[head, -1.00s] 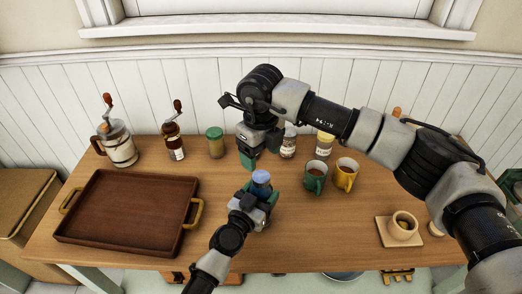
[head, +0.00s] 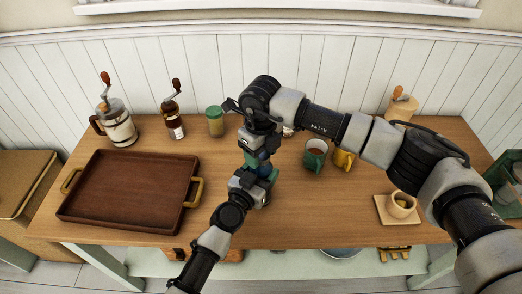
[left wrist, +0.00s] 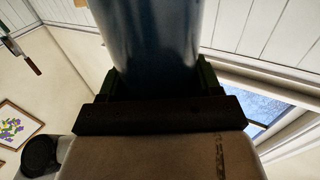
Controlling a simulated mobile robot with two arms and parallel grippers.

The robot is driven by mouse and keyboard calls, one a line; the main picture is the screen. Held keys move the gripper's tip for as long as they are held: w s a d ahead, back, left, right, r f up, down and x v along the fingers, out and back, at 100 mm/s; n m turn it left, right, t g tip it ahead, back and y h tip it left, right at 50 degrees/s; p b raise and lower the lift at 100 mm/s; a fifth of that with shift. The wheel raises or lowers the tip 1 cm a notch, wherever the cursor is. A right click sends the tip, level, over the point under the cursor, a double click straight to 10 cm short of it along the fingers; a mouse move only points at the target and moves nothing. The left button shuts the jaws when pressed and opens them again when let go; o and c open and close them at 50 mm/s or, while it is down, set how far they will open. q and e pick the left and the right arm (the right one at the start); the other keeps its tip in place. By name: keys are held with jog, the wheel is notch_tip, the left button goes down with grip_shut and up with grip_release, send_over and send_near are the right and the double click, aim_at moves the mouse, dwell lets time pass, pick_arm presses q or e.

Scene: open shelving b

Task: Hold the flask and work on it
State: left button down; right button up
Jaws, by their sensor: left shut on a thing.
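The blue flask (head: 264,156) stands at the middle of the table's front part, mostly covered by my two grippers. In the left wrist view it is a large blue-grey cylinder (left wrist: 150,40) between the green fingers. My left gripper (head: 262,178) is shut on the flask from the front left. My right gripper (head: 257,159) is at the flask's top, its fingers pointing down. The overlap hides whether its fingers are open or shut on the top.
A brown tray (head: 128,190) lies to the left. A green mug (head: 315,157) and a yellow mug (head: 343,159) stand right of the grippers. A cup (head: 401,205) sits on a small board farther right.

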jog(key=c, duration=0.5)
jog(key=shift+c, duration=0.2)
jog(key=o, duration=1.1)
notch_tip(320, 180, up, 12)
pick_arm(q)
jog(key=shift+c, duration=0.6)
grip_release()
